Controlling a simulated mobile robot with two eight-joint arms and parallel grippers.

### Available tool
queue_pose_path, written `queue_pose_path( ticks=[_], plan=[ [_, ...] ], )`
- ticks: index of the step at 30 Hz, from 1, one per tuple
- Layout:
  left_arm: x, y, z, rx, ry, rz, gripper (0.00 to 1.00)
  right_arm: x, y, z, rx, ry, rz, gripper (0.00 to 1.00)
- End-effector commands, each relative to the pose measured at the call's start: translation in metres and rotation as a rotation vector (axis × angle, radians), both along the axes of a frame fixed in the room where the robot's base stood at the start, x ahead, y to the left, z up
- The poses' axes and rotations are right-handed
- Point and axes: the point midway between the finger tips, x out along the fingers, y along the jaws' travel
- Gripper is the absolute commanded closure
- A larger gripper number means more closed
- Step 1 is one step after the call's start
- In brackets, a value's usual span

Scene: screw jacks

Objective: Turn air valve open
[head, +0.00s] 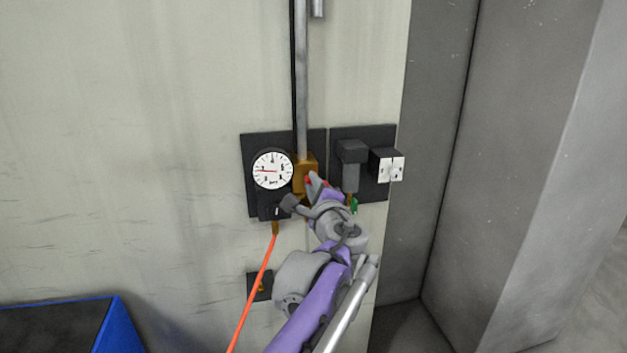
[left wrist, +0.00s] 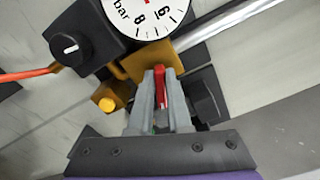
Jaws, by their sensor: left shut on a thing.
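The air valve has a brass-coloured body (head: 304,176) on a black wall plate, below a vertical metal pipe. Its red handle (left wrist: 160,88) shows in the left wrist view between the fingers of my left gripper (left wrist: 161,100). In the head view only a little red shows beside my left gripper (head: 313,181), which hides most of the handle. The left gripper is shut on the red handle. The brass body also shows in the left wrist view (left wrist: 140,64), just beyond the fingertips. My right gripper is not in view.
A white pressure gauge (head: 272,170) sits left of the valve, with a black knob (left wrist: 70,46) below it. An orange hose (head: 252,293) hangs down. Black boxes (head: 351,152) and a white switch (head: 390,166) are close on the right. A grey column stands further right.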

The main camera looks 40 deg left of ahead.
Motion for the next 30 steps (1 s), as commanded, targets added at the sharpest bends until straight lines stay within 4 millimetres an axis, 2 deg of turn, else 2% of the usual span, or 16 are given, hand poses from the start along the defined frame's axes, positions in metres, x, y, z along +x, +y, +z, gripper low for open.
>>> queue_pose_path(
  ticks=[15, 30],
  plan=[
    [-0.0006, 0.0004, -0.0051, -0.223, -0.278, -0.002, 1.0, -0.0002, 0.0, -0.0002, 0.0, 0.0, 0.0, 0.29],
    [-0.0006, 0.0003, -0.0062, -0.27, -0.337, -0.002, 1.0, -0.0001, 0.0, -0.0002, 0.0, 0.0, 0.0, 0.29]
  ],
)
